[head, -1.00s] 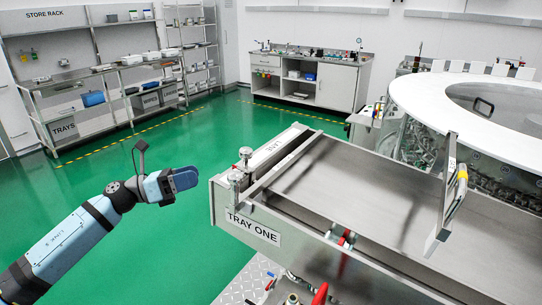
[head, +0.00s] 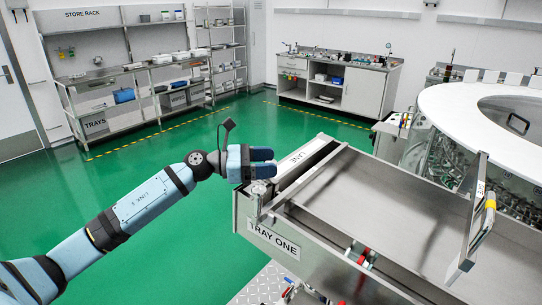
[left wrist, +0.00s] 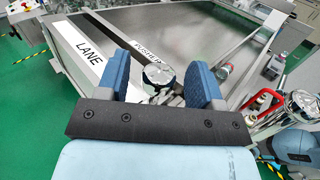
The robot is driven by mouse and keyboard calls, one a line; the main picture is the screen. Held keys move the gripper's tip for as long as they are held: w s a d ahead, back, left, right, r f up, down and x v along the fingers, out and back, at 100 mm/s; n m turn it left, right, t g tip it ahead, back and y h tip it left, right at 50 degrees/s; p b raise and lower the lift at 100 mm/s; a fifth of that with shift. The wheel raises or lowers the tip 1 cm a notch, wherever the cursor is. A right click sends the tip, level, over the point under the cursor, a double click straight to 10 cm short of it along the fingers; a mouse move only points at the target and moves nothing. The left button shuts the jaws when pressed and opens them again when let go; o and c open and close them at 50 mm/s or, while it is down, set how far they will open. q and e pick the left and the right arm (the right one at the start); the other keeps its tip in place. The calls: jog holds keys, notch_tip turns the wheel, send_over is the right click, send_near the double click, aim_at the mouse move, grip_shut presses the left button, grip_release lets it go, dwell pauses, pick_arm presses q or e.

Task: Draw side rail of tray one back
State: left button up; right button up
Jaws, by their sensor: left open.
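Tray one (head: 400,185) is a flat steel tray; its front wall carries the TRAY ONE label (head: 273,241). A narrow metal side rail (head: 300,185) runs along its left edge, beside the white LANE strip (head: 306,158). A round metal knob (head: 259,188) stands at the near left corner. My left gripper (head: 268,162) is at that corner, hiding part of it. In the left wrist view its blue fingers (left wrist: 162,85) are open, with a shiny round knob (left wrist: 158,73) seen between them; contact cannot be told.
An upright plate with a yellow grip (head: 489,212) stands on the tray's right side. The round white-topped washer (head: 455,110) is behind. Red-handled fittings (head: 362,257) sit at the tray's front. The green floor (head: 215,140) left of the tray is clear.

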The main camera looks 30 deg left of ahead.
pick_arm(q)
jog(key=shift+w+d, duration=0.4)
jog(key=shift+d, duration=0.05)
grip_shut()
jog(key=w+b, duration=0.1)
jog(key=w, duration=0.3)
jog(key=w+b, duration=0.2)
jog(key=w, duration=0.3)
jog(key=w+d+b, duration=0.1)
jog(key=w+b, duration=0.1)
jog(key=w, duration=0.2)
jog(key=shift+w, duration=0.35)
grip_release()
